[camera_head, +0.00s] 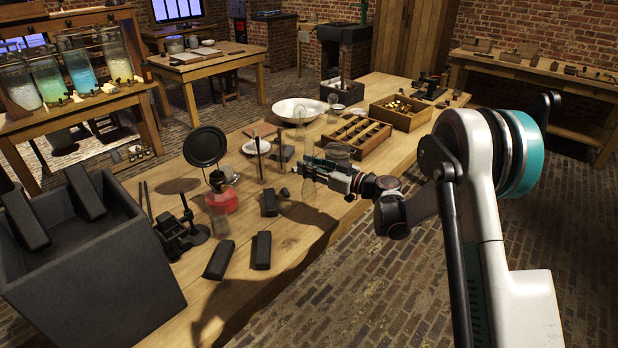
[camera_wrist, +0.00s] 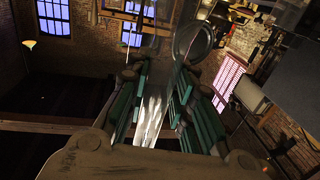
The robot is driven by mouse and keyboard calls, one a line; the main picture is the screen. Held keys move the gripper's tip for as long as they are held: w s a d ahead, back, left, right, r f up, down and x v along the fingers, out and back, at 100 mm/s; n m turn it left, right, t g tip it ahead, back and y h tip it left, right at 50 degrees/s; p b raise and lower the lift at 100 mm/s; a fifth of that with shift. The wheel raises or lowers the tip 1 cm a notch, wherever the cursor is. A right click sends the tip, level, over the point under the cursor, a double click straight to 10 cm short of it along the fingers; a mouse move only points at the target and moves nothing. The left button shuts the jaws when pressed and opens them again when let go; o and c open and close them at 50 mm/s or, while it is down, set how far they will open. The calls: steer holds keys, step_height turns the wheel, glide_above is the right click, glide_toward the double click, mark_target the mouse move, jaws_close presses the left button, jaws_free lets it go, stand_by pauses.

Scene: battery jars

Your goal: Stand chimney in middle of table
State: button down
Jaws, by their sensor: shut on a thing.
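A clear glass chimney (camera_head: 309,190) is upright at the workbench, near its front edge in the head view. My gripper (camera_head: 308,168) is closed around it from the right. In the wrist view the glass (camera_wrist: 153,112) shows between the two green-padded fingers (camera_wrist: 157,95). I cannot tell whether the chimney's lower end touches the wooden table (camera_head: 262,300).
A lamp with a red base (camera_head: 222,200) and a round black plate (camera_head: 205,147) stand left of my gripper. Dark blocks (camera_head: 262,250) lie in front. A compartment tray (camera_head: 357,136), a white bowl (camera_head: 298,110) and a crate (camera_head: 402,115) are behind. A black bin (camera_head: 100,290) stands left.

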steer(key=shift+f+b, duration=0.4)
steer(key=shift+f, duration=1.1)
steer(key=shift+f, duration=0.2)
steer(key=c, duration=1.4)
jaws_free()
steer(key=shift+r, duration=0.1)
steer(key=shift+r, duration=0.2)
steer(key=p+v, duration=0.3)
steer(key=v, duration=0.9)
